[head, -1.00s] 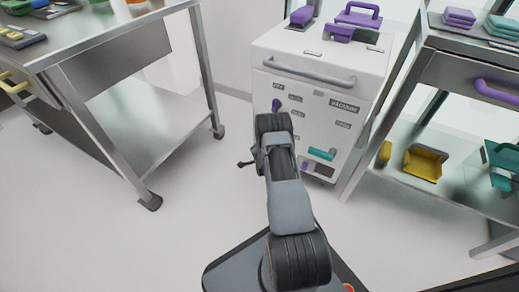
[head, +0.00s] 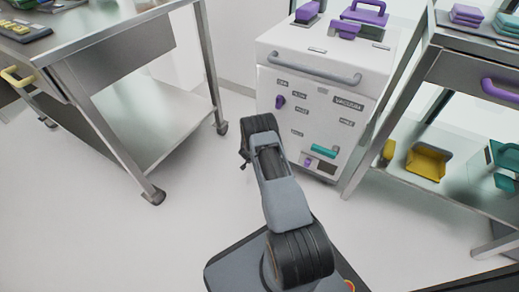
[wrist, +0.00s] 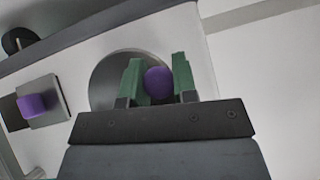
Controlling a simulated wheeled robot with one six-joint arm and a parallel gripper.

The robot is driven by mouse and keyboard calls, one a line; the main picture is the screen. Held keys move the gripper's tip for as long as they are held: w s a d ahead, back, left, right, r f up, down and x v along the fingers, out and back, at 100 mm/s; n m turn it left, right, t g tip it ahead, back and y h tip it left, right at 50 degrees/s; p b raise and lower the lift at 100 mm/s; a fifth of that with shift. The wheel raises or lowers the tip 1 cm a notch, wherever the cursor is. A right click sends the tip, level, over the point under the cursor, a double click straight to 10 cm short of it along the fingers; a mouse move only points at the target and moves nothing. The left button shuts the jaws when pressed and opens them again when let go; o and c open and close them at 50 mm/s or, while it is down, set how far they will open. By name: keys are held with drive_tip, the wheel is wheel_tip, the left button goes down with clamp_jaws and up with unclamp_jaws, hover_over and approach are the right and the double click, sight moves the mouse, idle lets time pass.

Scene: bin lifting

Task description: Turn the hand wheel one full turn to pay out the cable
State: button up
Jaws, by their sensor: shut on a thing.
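The hand wheel (wrist: 105,82) shows in the wrist view as a round grey disc on a white panel. Its purple knob (wrist: 158,86) stands between the two green fingers of my gripper (wrist: 159,72), which is shut on it. The fingers cover part of the disc. In the head view my arm hides the gripper, and I cannot make out the wheel there.
A white cabinet (head: 325,66) with a grey bar handle and several labelled purple and teal controls stands ahead. A steel table (head: 95,45) is at left, a shelf unit (head: 455,60) at right. A purple block (wrist: 38,105) on a plate is left of the wheel.

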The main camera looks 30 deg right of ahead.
drive_tip(key=shift+f+g, duration=0.15)
drive_tip(key=shift+g, duration=0.25)
idle(0.3)
drive_tip(key=o, duration=0.9)
drive_tip(key=shift+s, duration=0.1)
drive_tip(key=shift+p+v, duration=3.2)
drive_tip(key=shift+v, duration=3.6)
drive_tip(key=shift+a+f, duration=0.1)
drive_tip(key=shift+a, duration=0.1)
